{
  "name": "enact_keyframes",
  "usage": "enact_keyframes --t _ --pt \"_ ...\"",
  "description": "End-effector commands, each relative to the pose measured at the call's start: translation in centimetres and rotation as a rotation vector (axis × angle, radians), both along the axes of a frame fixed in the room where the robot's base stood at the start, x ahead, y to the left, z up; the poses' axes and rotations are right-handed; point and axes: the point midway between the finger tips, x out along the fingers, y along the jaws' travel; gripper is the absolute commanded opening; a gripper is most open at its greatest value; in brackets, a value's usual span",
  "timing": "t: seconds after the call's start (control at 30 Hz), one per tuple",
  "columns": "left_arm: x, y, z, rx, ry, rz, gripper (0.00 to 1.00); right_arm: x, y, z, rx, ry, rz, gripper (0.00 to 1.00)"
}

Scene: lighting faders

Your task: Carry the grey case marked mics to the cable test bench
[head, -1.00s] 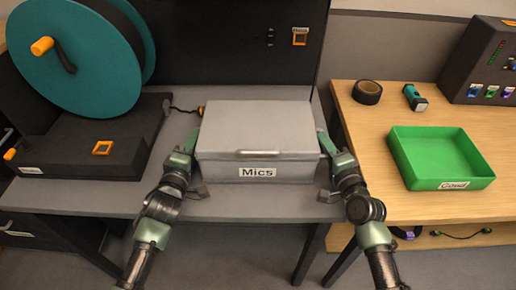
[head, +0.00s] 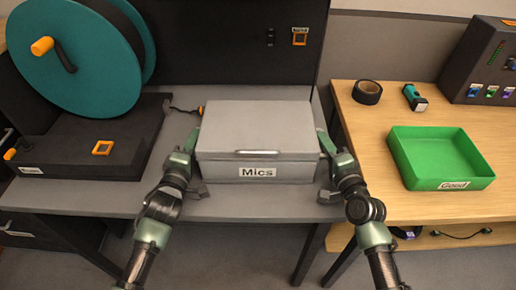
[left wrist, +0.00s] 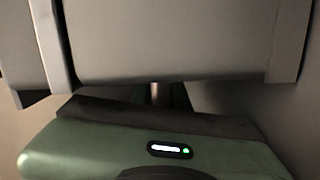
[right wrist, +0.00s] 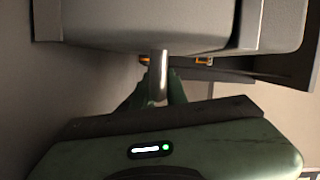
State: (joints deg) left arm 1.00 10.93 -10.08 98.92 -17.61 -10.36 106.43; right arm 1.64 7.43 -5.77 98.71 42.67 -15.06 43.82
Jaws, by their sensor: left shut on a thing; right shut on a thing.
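The grey case (head: 257,130) marked Mics sits level over the grey table in the head view, its lid shut and its label facing me. My left gripper (head: 190,150) is at the case's left side and my right gripper (head: 326,150) is at its right side. Both are shut on the case; what exactly the fingers grip is mostly hidden. In the left wrist view the case's side (left wrist: 165,40) fills the top. In the right wrist view the case (right wrist: 140,20) is above a metal handle post between the fingers (right wrist: 158,90).
A teal cable reel (head: 75,50) and a black unit (head: 85,145) stand left of the case. A wooden bench (head: 400,206) on the right holds a green Good tray (head: 405,165), a tape roll (head: 367,92), a teal-and-black tool (head: 414,97) and a dark panel box (head: 485,65).

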Motion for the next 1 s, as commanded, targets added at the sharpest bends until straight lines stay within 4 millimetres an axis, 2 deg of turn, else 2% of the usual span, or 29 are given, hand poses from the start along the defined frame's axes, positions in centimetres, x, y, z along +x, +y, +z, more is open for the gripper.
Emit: enact_keyframes --t 0.03,0.47,0.5,0.77,1.0 --pt "-0.1 0.1 -0.5 0.006 0.009 0.002 0.00 0.0 -0.1 -0.1 -0.002 0.002 0.000 0.00" --pt "-0.1 0.1 -0.6 0.006 0.011 0.002 0.00 0.0 -0.1 -0.2 -0.002 0.001 0.000 0.00" --pt "0.0 0.1 -0.1 0.005 0.000 0.001 0.00 0.1 -0.1 0.4 0.000 -0.008 -0.003 0.00" --pt "0.0 0.1 0.6 0.005 0.001 0.001 0.00 0.1 -0.1 1.1 0.000 -0.009 -0.003 0.00" --pt "0.0 0.1 2.7 0.005 -0.004 0.001 0.00 0.1 -0.2 3.0 0.001 -0.011 -0.004 0.00"
